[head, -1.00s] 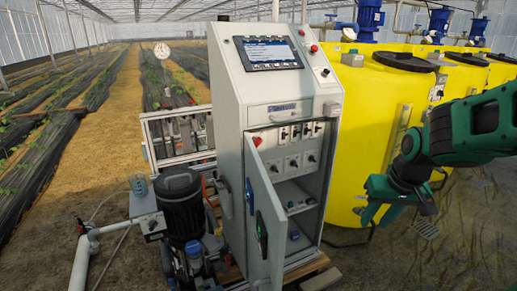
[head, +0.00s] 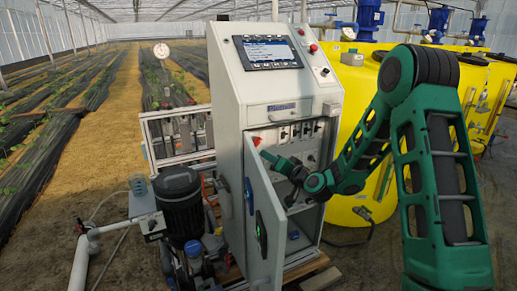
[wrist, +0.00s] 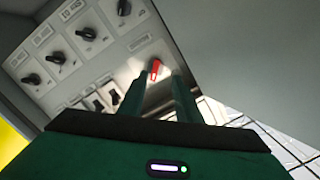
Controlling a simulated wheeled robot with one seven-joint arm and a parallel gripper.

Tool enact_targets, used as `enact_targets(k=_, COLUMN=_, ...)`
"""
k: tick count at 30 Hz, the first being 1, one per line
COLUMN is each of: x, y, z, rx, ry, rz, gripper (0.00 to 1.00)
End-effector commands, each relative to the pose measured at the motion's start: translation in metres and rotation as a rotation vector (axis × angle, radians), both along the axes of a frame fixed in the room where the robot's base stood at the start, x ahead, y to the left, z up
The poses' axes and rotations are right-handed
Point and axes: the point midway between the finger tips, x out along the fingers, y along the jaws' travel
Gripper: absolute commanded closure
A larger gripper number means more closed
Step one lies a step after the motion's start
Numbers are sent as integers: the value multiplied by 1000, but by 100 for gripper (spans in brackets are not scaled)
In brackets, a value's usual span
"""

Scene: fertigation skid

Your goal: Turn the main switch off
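The main switch, a small red handle (wrist: 155,69) on a bright metal plate, shows in the wrist view just beyond my fingertips. In the head view its red spot (head: 256,141) is at the upper left of the open cabinet (head: 226,130). My gripper (wrist: 157,80) is open, with its two fingers apart and the red handle lined up between their tips. I cannot tell whether the fingers touch it. In the head view my gripper (head: 268,157) reaches into the cabinet above the open door, just below the red spot.
The cabinet door (head: 264,225) stands open close to my gripper and fills the right of the wrist view (wrist: 250,50). Several black knobs (wrist: 88,34) and black breakers (wrist: 95,103) sit beside the switch. Yellow tanks (head: 350,120) stand right of the cabinet, a pump (head: 180,205) to its left.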

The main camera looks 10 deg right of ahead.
Motion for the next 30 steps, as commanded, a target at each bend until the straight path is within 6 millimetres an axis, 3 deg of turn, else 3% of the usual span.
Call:
enact_targets(k=6, x=14, y=-5, z=-3, rx=104, ry=-52, rz=-72, gripper=69)
enact_targets(k=14, x=30, y=-1, z=-2, rx=111, ry=-59, rz=-76, gripper=69)
enact_targets(k=30, x=108, y=20, z=-3, rx=112, ry=-57, rz=-77, gripper=69)
